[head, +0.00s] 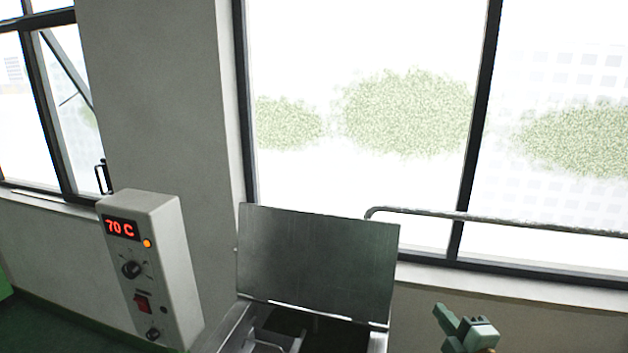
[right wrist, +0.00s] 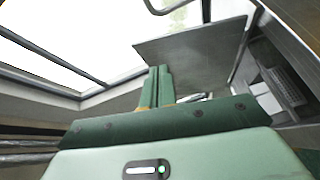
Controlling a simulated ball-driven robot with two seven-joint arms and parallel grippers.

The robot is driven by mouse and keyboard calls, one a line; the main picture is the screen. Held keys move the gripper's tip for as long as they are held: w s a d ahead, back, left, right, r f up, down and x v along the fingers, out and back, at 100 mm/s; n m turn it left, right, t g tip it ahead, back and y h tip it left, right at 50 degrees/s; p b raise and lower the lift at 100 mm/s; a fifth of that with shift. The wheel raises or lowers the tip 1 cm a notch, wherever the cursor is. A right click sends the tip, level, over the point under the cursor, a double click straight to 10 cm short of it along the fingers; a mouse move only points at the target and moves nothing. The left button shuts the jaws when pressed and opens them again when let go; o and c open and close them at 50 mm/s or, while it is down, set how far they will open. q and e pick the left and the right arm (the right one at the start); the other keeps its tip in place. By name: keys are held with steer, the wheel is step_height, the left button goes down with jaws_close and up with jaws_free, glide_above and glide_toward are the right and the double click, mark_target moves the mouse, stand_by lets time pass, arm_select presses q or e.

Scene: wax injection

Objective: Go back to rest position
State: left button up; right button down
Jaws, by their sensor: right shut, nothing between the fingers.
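My right gripper (head: 458,325) shows at the bottom right of the head view, green, to the right of the metal machine. In the right wrist view its two green fingers (right wrist: 157,88) stand side by side, closed together with nothing between them. The metal machine's raised lid (head: 318,262) stands open at the bottom middle of the head view, and the lid also shows behind the fingers in the right wrist view (right wrist: 200,58). My left gripper is not in view.
A grey control box (head: 165,270) with a red 70 C display stands left of the machine. A metal rail (head: 500,218) runs before the window at the right. The machine's open tank (head: 300,330) is cut off at the bottom edge. A wall pillar (head: 160,100) stands behind.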

steer(key=s+d+f+m+g+h, duration=0.1)
steer(key=s+f+m+g+h, duration=0.2)
steer(key=s, duration=0.5)
steer(key=s+d+f+m+g+h, duration=0.1)
steer(key=s+f+m+g+h, duration=0.2)
steer(key=s, duration=0.6)
steer(key=s+d+f+m+g+h, duration=0.1)
steer(key=s+f+m+g+h, duration=0.2)
steer(key=s, duration=0.5)
steer(key=s+a+f+m+g+y+b, duration=0.15)
steer(key=f+b, duration=0.35)
steer(key=f, duration=1.4)
steer(key=s+a+f+m+g+y+b, duration=0.1)
steer(key=s+a+f+g+y+b, duration=0.35)
steer(key=f, duration=1.35)
steer(key=s+f+m+b, duration=0.1)
steer(key=s+f+b, duration=0.4)
steer(key=s+f, duration=0.4)
steer(key=s+d+f+m+g+b, duration=0.1)
steer(key=s+f+b, duration=0.4)
steer(key=s+f, duration=0.5)
step_height(320, 180, down, 7)
steer(key=shift+f+g+b, duration=0.1)
steer(key=shift+g+b, duration=0.2)
